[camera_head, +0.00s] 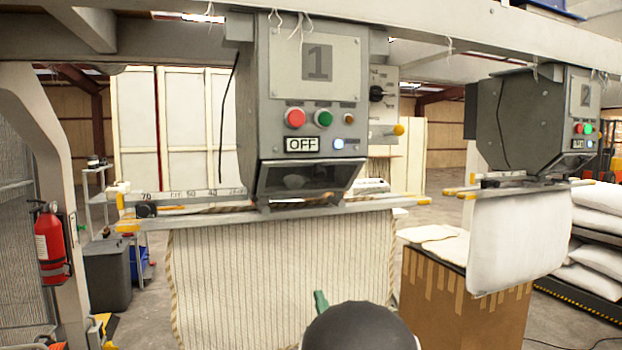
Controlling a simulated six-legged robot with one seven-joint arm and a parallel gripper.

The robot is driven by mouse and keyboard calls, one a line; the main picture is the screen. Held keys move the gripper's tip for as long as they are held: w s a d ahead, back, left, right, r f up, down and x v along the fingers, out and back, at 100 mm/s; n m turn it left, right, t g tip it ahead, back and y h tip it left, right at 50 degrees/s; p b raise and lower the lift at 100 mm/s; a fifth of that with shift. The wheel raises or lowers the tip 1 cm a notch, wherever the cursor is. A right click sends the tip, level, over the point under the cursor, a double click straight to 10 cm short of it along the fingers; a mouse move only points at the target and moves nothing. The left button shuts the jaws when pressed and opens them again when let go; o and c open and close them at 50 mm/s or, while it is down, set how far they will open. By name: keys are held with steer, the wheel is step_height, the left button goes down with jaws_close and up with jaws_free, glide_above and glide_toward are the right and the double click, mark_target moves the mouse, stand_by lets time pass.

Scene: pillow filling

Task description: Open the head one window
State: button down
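Head one (308,90) is a grey machine box marked "1", hanging from the overhead beam near the middle. Its window (310,177) is a dark, glassy panel in a metal frame at the bottom of the box, tilted with its face towards me. It looks closed, but I cannot be sure. A dark rounded part, probably of my arm, shows at the bottom edge. A small green piece (320,301) sticks up beside it and may be part of my gripper. It is well below the window and apart from it. The fingers cannot be made out.
A ruler rail (180,219) runs under the window, with a striped pillow cover (285,270) hanging below it. Head two (535,118) hangs at right with a white pillow (520,240) over a cardboard box (460,295). A red extinguisher (52,245) is on the left post.

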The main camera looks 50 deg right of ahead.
steer(key=shift+f, duration=1.85)
step_height(320, 180, down, 14)
steer(key=w, duration=0.1)
steer(key=shift+w+d, duration=0.3)
steer(key=shift+d, duration=0.15)
stand_by(0.4)
steer(key=shift+f, duration=0.1)
steer(key=c, duration=1)
jaws_free()
